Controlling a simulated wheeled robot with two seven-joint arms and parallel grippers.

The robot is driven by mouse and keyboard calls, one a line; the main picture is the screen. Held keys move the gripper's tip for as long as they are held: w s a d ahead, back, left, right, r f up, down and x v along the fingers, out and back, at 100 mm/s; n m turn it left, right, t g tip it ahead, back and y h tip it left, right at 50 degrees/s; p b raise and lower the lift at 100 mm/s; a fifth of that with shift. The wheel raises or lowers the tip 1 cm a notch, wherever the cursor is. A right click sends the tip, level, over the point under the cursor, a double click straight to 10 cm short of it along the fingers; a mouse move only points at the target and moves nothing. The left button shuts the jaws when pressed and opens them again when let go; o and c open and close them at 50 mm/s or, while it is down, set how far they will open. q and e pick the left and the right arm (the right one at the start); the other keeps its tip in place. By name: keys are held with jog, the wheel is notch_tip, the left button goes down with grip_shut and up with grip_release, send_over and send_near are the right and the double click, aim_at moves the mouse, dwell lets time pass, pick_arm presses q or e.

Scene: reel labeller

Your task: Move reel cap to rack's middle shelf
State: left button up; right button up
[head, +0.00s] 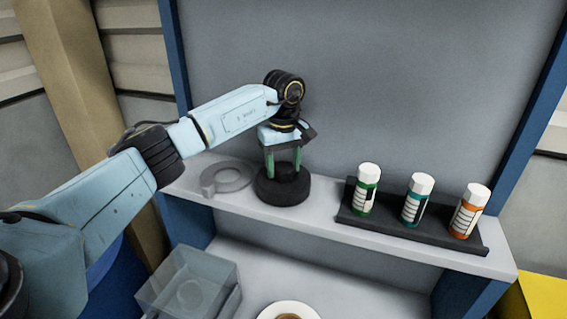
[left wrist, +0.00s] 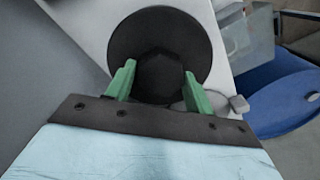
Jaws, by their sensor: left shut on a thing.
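The reel cap (head: 283,190) is a black disc with a raised knob. It is on the rack's grey shelf (head: 330,222), left of the middle, and I cannot tell whether it rests fully on it. My left gripper (head: 284,172) points down with its green fingers shut on the knob. The left wrist view shows the black disc (left wrist: 133,45) and the knob between the green fingertips (left wrist: 160,78). My right gripper is not in view.
A grey ring-shaped piece (head: 228,178) lies just left of the cap. A dark tray (head: 408,225) with three white-capped bottles stands to the right on the same shelf. Below are a clear box (head: 190,283) and a white round dish (head: 289,309). The shelf between cap and tray is clear.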

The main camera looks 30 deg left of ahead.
aim_at(284, 167)
pick_arm(q)
jog(key=shift+f, duration=0.15)
jog(key=o, duration=0.8)
jog(key=shift+c, duration=0.2)
jog(key=o, duration=0.3)
notch_tip(284, 167, up, 12)
jog(key=b, duration=0.1)
jog(key=shift+r, duration=0.2)
